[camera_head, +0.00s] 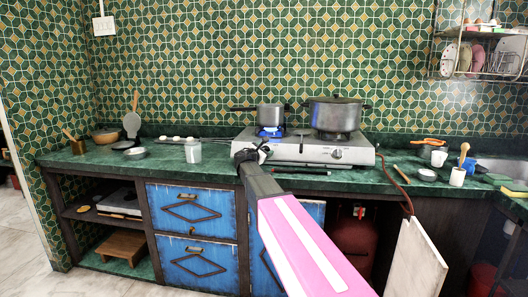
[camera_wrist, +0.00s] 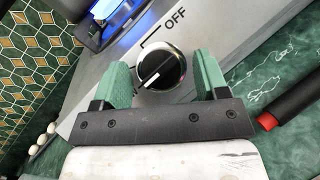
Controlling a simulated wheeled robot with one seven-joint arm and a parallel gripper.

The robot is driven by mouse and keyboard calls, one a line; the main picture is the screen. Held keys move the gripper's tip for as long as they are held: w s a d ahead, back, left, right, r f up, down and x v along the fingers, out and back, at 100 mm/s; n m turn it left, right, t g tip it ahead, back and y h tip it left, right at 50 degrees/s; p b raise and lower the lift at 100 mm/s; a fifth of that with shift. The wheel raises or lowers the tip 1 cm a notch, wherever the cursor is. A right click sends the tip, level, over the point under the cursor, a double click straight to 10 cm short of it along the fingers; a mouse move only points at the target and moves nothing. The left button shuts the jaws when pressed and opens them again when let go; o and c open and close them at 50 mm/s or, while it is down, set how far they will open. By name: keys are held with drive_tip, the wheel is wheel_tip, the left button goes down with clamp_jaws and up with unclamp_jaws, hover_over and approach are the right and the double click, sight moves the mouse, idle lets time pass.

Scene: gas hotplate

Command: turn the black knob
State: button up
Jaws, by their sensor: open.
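The black knob (camera_wrist: 161,67) is on the grey front panel of the gas hotplate (camera_head: 290,149). In the wrist view it is round and dark with a silver rim and a white pointer line, which slants to the lower left, away from the "OFF" mark at the upper right. My gripper (camera_wrist: 160,83) is open, with one green finger on each side of the knob. Whether the fingers touch it I cannot tell. In the head view my gripper (camera_head: 253,153) is at the left front of the hotplate and hides this knob. A blue flame (camera_head: 269,131) burns under the left pot.
A saucepan (camera_head: 271,114) and a large pot (camera_head: 335,114) stand on the burners. A second knob (camera_head: 337,154) is at the right of the panel. A dark rod with a red end (camera_wrist: 290,105) lies on the green counter. A jar (camera_head: 193,151) stands left of the hotplate.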

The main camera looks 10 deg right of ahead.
drive_tip(key=c, duration=0.9)
drive_tip(key=shift+m, duration=0.3)
drive_tip(key=m+g, duration=0.3)
drive_tip(key=m, duration=0.2)
drive_tip(key=shift+w+a+r+g+h, duration=0.1)
drive_tip(key=shift+w+g+h, duration=0.05)
drive_tip(key=shift+g+h, duration=0.25)
drive_tip(key=shift+r+m+g+y, duration=0.1)
drive_tip(key=shift+m+g+y, duration=0.1)
drive_tip(key=shift+m+g, duration=0.65)
drive_tip(key=shift+m+g+y, duration=0.2)
drive_tip(key=shift+m+g, duration=0.15)
drive_tip(key=shift+m, duration=0.9)
drive_tip(key=o, duration=0.9)
